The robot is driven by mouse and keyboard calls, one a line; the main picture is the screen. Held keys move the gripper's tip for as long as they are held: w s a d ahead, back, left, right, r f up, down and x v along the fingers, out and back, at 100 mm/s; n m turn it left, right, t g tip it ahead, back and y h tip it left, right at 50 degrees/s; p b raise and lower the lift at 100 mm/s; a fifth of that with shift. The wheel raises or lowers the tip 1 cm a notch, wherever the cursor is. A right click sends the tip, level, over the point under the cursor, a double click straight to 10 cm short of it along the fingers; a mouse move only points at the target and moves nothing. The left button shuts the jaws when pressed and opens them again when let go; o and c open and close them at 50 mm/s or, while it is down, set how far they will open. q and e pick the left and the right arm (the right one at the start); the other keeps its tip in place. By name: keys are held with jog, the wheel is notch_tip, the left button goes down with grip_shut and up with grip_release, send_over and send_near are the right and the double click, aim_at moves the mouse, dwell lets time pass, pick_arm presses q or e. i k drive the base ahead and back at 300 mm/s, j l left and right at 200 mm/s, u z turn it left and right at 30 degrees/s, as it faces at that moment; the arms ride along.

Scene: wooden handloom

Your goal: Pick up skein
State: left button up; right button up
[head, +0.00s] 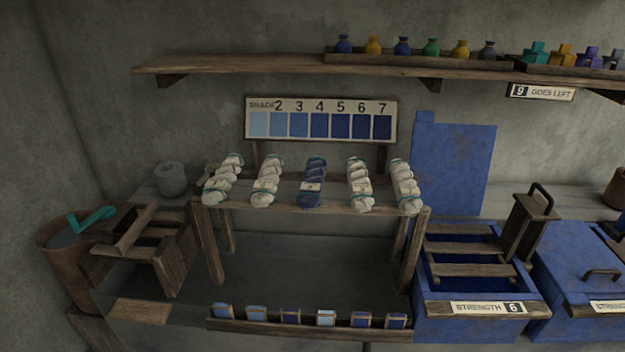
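Several skeins lie side by side across a small raised wooden rack (330,205). The middle skein (313,176) is dark blue with a pale label band. The far left skein (223,180), the second from left (267,181), the second from right (359,184) and the far right skein (406,186) are off-white with teal ties. All of them rest on the rack, apart from one another. Neither of my grippers shows in the head view, and nothing covers the skeins.
A shade chart (320,120) stands behind the rack. A low tray (300,326) of small colour blocks lies in front. A blue vat (470,312) labelled strength 6 stands right, a bucket (70,262) left. A shelf (230,64) with bottles runs above.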

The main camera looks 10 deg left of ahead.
aim_at(307, 198)
jog(key=i+j+z, duration=0.1)
jog(key=j, duration=0.45)
jog(key=i+j+z, duration=0.15)
jog(key=j, duration=0.4)
jog(key=i+j+z, duration=0.1)
jog(key=j, duration=0.45)
